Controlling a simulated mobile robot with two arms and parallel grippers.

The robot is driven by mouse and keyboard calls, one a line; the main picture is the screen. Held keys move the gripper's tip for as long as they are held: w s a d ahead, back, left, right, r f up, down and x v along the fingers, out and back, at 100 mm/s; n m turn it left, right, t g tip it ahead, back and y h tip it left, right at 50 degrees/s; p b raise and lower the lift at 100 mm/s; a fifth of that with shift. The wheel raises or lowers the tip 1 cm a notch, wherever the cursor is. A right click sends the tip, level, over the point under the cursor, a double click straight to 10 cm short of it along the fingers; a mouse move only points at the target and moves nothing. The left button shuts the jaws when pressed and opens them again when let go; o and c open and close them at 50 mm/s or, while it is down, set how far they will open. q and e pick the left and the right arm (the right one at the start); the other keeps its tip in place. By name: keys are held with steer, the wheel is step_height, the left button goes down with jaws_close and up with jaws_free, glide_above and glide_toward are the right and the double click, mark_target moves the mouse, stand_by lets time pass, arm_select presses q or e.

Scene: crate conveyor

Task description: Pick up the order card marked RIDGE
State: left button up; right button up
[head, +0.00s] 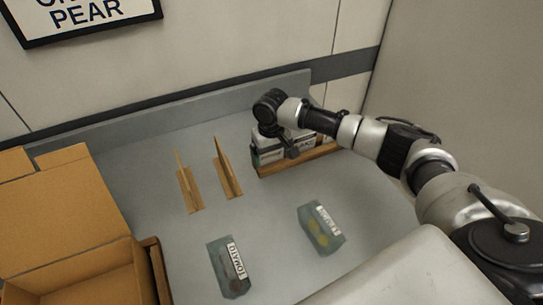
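No marking RIDGE is readable in the head view. Two thin tan upright pieces stand on the grey table: a left one (187,190) and a right one (228,173). They show nearly edge-on, and any writing on them is hidden. My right gripper (288,150) is at the wooden tray (305,161) at the back, over the pale boxed items (268,150) in it. The wrist covers part of the tray. I cannot tell whether the fingers are open or touching an item. My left gripper is out of view.
A clear pack labelled TOMATO (229,268) and another pack with yellow contents (320,229) lie at the front. An open cardboard box (62,215) stands at the left. A framed sign reading PEAR (88,15) hangs on the wall.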

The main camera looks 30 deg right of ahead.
steer(key=c, duration=0.5)
steer(key=shift+r, duration=0.15)
steer(key=shift+c, duration=0.2)
